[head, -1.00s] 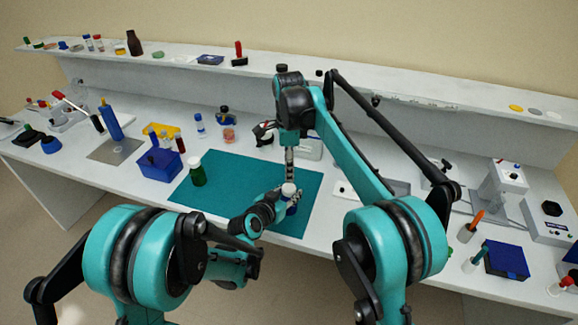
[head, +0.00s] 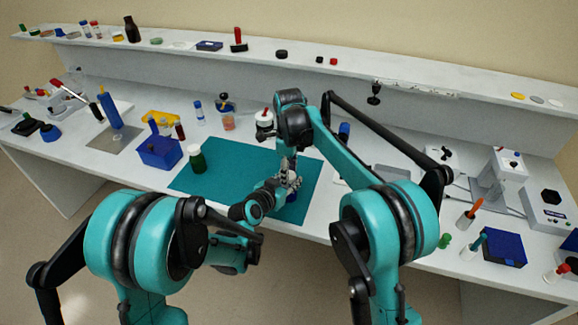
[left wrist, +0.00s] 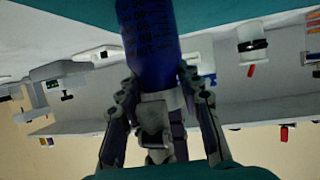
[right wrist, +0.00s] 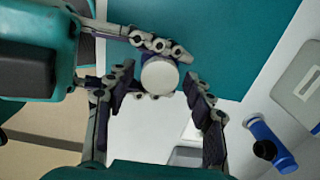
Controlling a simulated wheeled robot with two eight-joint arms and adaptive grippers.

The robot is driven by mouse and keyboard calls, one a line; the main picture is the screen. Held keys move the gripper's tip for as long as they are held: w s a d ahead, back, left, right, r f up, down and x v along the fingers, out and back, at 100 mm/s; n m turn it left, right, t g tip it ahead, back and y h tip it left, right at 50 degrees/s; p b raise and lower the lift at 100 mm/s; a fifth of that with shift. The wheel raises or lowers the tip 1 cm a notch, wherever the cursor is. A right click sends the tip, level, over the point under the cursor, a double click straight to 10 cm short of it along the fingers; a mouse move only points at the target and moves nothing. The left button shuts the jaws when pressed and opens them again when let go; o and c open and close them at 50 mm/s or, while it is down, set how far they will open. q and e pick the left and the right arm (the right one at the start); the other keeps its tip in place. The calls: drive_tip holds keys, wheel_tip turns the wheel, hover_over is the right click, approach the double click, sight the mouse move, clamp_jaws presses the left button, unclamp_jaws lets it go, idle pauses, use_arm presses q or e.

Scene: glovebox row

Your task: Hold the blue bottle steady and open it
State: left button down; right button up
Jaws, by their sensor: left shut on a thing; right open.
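The blue bottle (head: 292,197) stands at the right part of the teal mat, mostly hidden by my grippers in the head view. Its blue body with dark markings shows in the left wrist view (left wrist: 150,45). Its round white cap (right wrist: 160,76) shows from above in the right wrist view. My left gripper (left wrist: 158,88) is shut on the bottle's body from the side. My right gripper (head: 290,168) is over the bottle, pointing down. In the right wrist view its open fingers (right wrist: 158,84) lie on either side of the cap, with gaps visible.
A blue box (head: 160,152) is farther left.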

use_arm(q)
drive_tip(key=shift+s+f, duration=0.1)
use_arm(e)
drive_tip(key=c, duration=1.2)
drive_tip(key=o, duration=1.3)
wheel_tip(320, 180, up, 8)
drive_tip(key=shift+f, duration=0.15)
drive_tip(key=shift+c, duration=0.5)
wheel_tip(320, 180, down, 8)
drive_tip(key=shift+r, duration=0.1)
